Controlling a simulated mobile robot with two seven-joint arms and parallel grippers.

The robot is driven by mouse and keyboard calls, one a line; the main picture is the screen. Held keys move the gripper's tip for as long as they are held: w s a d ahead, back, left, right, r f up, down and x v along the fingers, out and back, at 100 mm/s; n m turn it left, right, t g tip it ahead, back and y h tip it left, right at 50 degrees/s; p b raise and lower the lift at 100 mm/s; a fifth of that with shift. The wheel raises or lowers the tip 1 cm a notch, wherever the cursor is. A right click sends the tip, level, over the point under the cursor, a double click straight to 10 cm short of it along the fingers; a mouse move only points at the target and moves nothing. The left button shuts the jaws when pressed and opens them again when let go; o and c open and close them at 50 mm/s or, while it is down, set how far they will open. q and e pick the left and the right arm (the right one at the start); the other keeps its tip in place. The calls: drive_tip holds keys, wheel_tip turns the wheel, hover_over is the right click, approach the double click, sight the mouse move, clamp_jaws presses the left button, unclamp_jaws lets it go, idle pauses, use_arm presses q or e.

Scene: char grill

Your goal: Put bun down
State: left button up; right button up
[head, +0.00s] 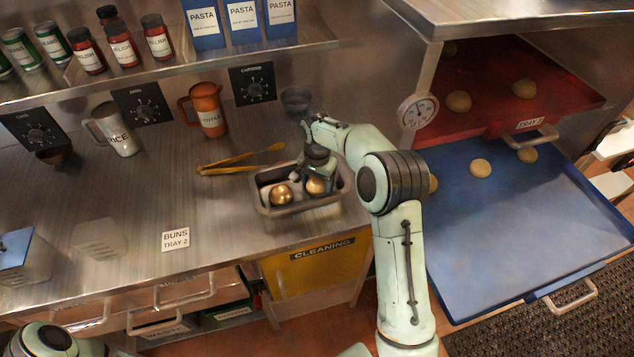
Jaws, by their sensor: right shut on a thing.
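My right gripper (316,174) reaches down into a grey metal pan (300,209) on the counter and is shut on a shiny golden-brown bun (316,187). The fingers partly hide this bun, and I cannot tell whether it touches the pan floor. Another golden bun (281,194) sits beside it in the pan, to the left. A card reading "BUNS TRAY 2" (175,239) lies on the counter. Paler buns lie on the red tray (490,115), labelled "TRAY 2", and the blue tray (520,240). My left gripper is out of view; only part of my left arm shows at bottom left.
Yellow tongs (240,161) lie behind the pan. An orange jug (207,110) and a rice jug (115,130) stand at the back. Bottles and pasta boxes stand on the shelf above. The pulled-out blue tray is largely bare. The counter left of the pan has free room.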

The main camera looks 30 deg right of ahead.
sight(317, 181)
drive_tip(key=shift+f, duration=0.15)
drive_tip(key=o, duration=1)
wheel_tip(317, 181, up, 12)
drive_tip(key=shift+r, duration=0.2)
